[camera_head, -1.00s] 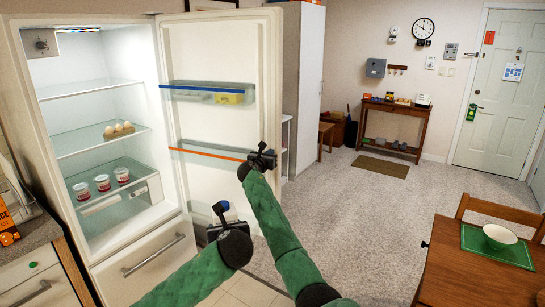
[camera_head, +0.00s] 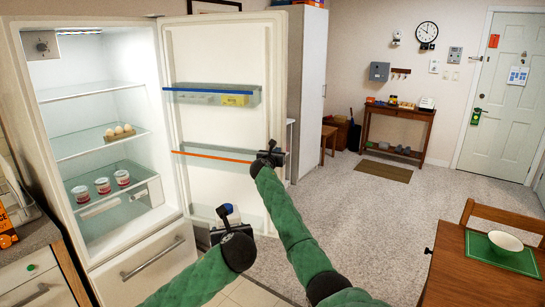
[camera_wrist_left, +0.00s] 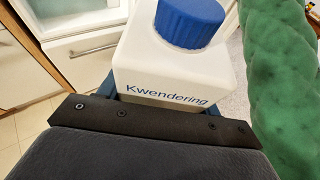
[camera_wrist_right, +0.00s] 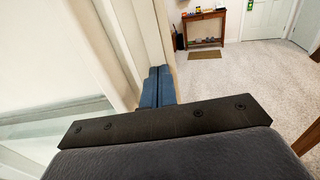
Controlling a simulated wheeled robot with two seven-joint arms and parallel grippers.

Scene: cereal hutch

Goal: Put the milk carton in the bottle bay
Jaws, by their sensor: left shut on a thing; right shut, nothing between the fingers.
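The milk carton (camera_wrist_left: 172,75) is white with a blue screw cap and "Kwendering" printed on it. My left gripper (camera_head: 228,228) is shut on it. In the head view the carton (camera_head: 232,216) shows small, upright or nearly so, in front of the lower part of the open fridge door (camera_head: 225,122). The door has a blue-edged upper shelf (camera_head: 215,94) and an orange-edged middle shelf (camera_head: 212,157). A low bay (camera_head: 203,213) is partly hidden by my left gripper and the carton. My right gripper (camera_head: 270,157) is shut and empty at the door's free edge; its closed fingers (camera_wrist_right: 157,86) show beside that edge.
The fridge interior holds eggs (camera_head: 118,131) on a middle shelf and several cups (camera_head: 103,185) below. A wooden table (camera_head: 470,275) with a bowl (camera_head: 505,242) stands at the right. The carpet (camera_head: 355,225) between is clear. A tall white cabinet (camera_head: 308,85) stands behind the door.

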